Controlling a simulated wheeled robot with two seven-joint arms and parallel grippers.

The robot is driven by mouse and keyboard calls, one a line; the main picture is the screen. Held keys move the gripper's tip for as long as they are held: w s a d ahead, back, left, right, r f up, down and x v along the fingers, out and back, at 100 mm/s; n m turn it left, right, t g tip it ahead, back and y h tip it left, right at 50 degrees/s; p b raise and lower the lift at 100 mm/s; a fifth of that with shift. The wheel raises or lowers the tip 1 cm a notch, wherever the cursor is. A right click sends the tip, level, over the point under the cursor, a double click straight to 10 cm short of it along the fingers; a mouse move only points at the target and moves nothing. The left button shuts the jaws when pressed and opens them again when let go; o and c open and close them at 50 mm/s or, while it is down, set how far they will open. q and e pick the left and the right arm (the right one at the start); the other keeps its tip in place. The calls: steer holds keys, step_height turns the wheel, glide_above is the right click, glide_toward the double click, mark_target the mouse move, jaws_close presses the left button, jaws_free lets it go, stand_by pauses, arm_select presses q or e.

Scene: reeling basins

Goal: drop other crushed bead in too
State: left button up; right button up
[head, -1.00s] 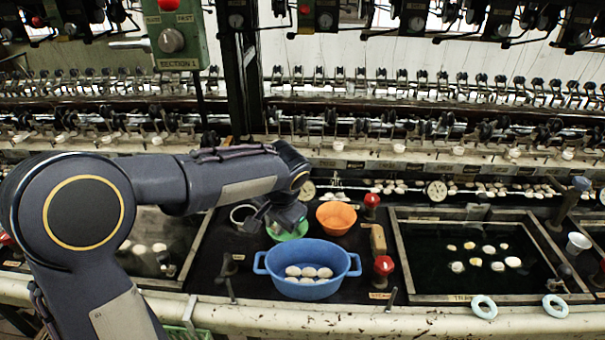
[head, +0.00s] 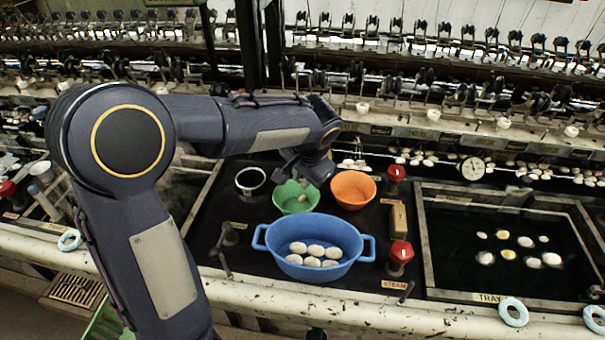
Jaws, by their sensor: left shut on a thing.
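My left gripper (head: 303,180) reaches in over the green bowl (head: 286,203) with its fingers pointing down. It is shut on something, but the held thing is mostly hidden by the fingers. A small pale bead-like thing (head: 302,198) shows just below the fingertips against the bowl's inside. I cannot tell whether it is held or lies in the bowl. Several whitish oval cocoons (head: 315,250) lie in the blue two-handled basin (head: 345,262) just in front. My right gripper is not in view.
An orange bowl (head: 353,204) stands right of the green one, and a metal-rimmed cup (head: 250,180) left of it. Red knobs (head: 402,251) stand right of the basin. A dark water tray (head: 470,270) at right holds several floating cocoons. Reeling machinery lines the back.

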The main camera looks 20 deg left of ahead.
arm_select(q)
steer(key=shift+f, duration=0.25)
steer(key=o, duration=0.7)
steer(key=v, duration=0.7)
steer(key=shift+s+d+r, duration=0.1)
steer(key=shift+s+r, duration=0.05)
steer(key=shift+r, duration=0.25)
